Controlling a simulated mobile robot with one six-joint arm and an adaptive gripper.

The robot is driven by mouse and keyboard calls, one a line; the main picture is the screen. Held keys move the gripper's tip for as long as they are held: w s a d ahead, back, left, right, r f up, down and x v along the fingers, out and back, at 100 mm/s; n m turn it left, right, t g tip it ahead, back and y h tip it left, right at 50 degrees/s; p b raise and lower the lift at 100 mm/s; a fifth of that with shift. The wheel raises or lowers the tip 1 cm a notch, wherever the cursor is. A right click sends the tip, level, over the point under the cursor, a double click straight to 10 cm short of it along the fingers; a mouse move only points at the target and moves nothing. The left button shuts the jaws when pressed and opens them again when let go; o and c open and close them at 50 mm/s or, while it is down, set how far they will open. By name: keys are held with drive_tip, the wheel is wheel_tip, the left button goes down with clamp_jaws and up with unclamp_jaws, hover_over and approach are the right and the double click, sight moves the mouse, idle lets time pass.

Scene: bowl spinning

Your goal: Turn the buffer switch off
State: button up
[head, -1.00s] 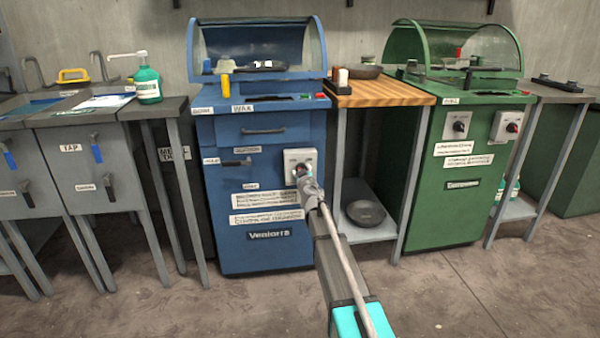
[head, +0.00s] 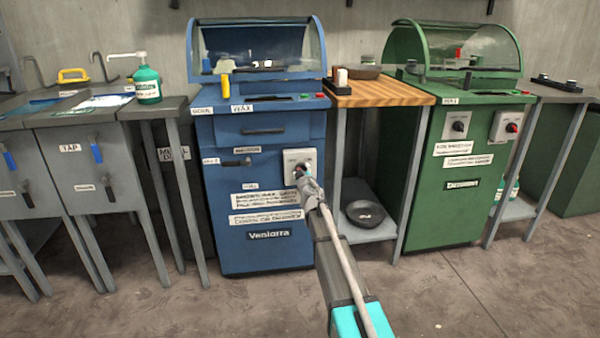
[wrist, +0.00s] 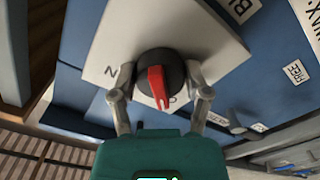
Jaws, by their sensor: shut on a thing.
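The blue machine (head: 285,255) stands in the middle of the head view. A light switch plate (head: 309,158) is on its front, upper right. In the wrist view, the plate (wrist: 205,45) carries a round black knob (wrist: 150,63) with a red pointer (wrist: 157,85). The pointer aims toward the bottom of that view, near a partly hidden letter; an "N" shows to its left. My gripper (wrist: 160,82) is shut on the knob, one finger at each side. In the head view my gripper (head: 303,174) covers most of the knob. The plate's label is too small to read.
A green machine (head: 430,215) with two switch boxes stands to the right. Between the machines is a wooden-topped table (head: 385,93) with a dark bowl (head: 366,213) on its lower shelf. Grey benches (head: 105,165) are at left. The floor in front is clear.

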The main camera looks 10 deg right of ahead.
drive_tip(key=o, duration=1.1)
drive_tip(key=shift+o, duration=0.2)
drive_tip(key=s, duration=1.2)
drive_tip(key=shift+d, duration=0.1)
